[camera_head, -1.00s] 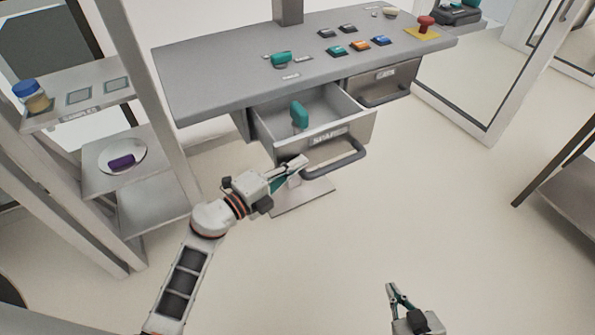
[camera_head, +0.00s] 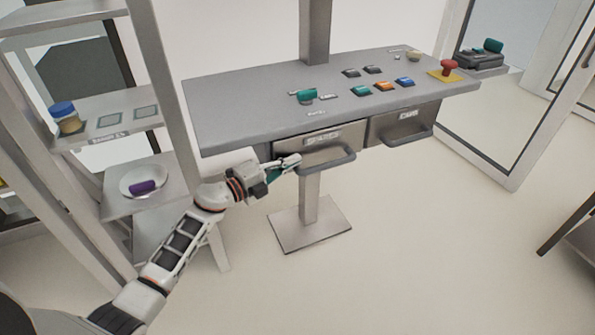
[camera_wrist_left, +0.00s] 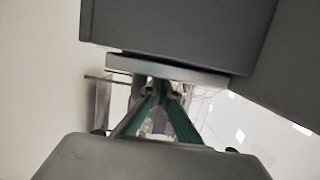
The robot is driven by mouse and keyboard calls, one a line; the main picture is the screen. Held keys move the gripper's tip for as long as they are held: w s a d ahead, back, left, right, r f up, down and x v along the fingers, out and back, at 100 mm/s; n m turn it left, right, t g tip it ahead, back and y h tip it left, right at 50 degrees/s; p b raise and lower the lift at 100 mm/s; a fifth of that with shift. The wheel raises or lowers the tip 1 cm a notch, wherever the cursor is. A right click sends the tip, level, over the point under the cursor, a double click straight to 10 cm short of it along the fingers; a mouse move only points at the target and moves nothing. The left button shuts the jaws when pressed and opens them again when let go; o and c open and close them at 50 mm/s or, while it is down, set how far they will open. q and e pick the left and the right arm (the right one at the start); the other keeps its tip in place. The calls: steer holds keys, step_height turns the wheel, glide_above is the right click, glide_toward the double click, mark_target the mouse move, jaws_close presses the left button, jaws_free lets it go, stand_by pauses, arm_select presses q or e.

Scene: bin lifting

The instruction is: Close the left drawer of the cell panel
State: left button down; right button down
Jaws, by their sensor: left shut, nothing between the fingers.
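The cell panel (camera_head: 240,110) is a grey sloping console on a central post. Its left drawer (camera_head: 349,136) has a metal front with a label and a dark bar handle (camera_head: 335,161). The drawer front sits under the panel's front edge, close to level with the right drawer (camera_head: 395,124), and its inside is hidden. My left gripper (camera_head: 293,163) is shut and empty at the left end of the left drawer's front, by the handle; I cannot tell if it touches. Its green-sided fingers show in the left wrist view (camera_wrist_left: 158,108) below a grey surface. My right gripper is out of view.
Shelves (camera_head: 115,132) at the left hold a blue-lidded jar (camera_head: 66,121) and a plate with a purple object (camera_head: 143,187). Buttons and a red knob (camera_head: 449,67) are on the panel top. The post's base plate (camera_head: 312,228) is on the floor.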

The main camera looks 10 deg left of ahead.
arm_select(q)
steer(key=shift+w+a+r, duration=0.15)
steer(key=shift+w+a, duration=0.2)
steer(key=shift+a, duration=0.1)
steer(key=shift+w+r, duration=0.1)
steer(key=d+v, duration=0.1)
steer(key=v, duration=1.1)
steer(key=s+d+f+n+g+y, duration=0.3)
steer(key=s+f+n+y, duration=0.5)
steer(key=s+f+n, duration=1.3)
steer(key=s+f, duration=0.2)
steer(key=s, duration=0.4)
steer(key=shift+d+f+n+y, duration=0.2)
steer(key=shift+f+n+y, duration=0.1)
steer(key=shift+y, duration=0.1)
